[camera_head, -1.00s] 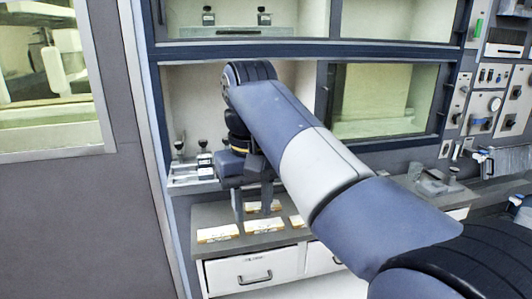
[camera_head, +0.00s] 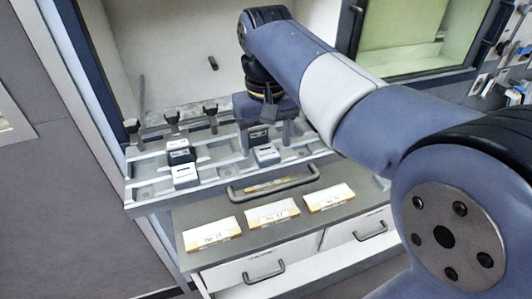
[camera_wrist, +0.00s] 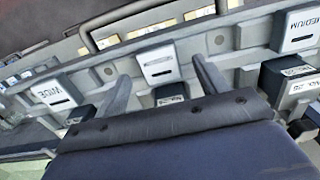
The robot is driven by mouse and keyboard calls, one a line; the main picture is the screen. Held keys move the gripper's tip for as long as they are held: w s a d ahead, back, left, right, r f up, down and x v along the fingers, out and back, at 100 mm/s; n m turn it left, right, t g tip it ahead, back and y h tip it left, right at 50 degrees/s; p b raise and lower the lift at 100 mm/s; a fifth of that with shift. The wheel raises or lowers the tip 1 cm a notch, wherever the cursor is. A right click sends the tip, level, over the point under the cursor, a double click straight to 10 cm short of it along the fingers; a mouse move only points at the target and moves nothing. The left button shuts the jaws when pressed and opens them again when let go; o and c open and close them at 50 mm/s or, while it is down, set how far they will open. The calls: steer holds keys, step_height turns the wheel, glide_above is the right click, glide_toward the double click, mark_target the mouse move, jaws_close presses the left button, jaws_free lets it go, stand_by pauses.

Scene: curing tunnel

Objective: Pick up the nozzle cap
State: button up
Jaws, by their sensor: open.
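Several small block-shaped caps with pale slotted faces sit in a grey rack (camera_head: 215,172). One pale cap (camera_head: 267,154) stands below my gripper (camera_head: 266,140). In the wrist view this cap (camera_wrist: 158,65) shows between the two fingers of my gripper (camera_wrist: 163,82), with a gap on each side. The gripper is open, pointing down at the rack. A cap marked WIDE (camera_wrist: 56,92) is on the left in the wrist view, and one marked MEDIUM (camera_wrist: 298,30) is at the right. The middle cap's lettering is not readable. I cannot tell which is the nozzle cap.
Two more blocks, one dark (camera_head: 180,155) and one pale (camera_head: 185,176), stand at the rack's left. Black-knobbed posts (camera_head: 172,118) line its back. A bar handle (camera_head: 272,182) runs along its front. Labelled cards (camera_head: 213,234) lie on the counter. A glass panel (camera_head: 405,25) is at upper right.

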steer(key=shift+s+f, duration=0.1)
steer(key=shift+f, duration=0.85)
steer(key=c, duration=1.1)
